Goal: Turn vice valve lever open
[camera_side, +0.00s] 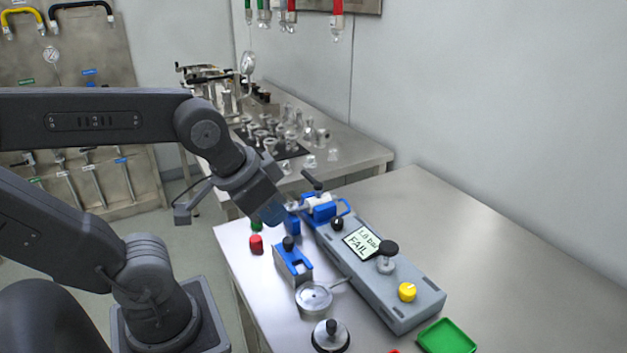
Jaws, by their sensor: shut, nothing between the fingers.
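A blue vice (322,212) with a metal part in it sits at the far end of a long grey test unit (385,285) on the table. A black lever (312,180) stands up at a tilt above the vice. My gripper (290,209) points down and to the right, just left of the vice. Its fingers are shut and hold nothing. The fingertips are small and partly hard to make out against the blue parts. I cannot tell whether they touch the vice.
A blue block (293,263), round metal dish (314,298), red cap (256,244) and green tray (447,336) stand nearby. The table's right side is clear.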

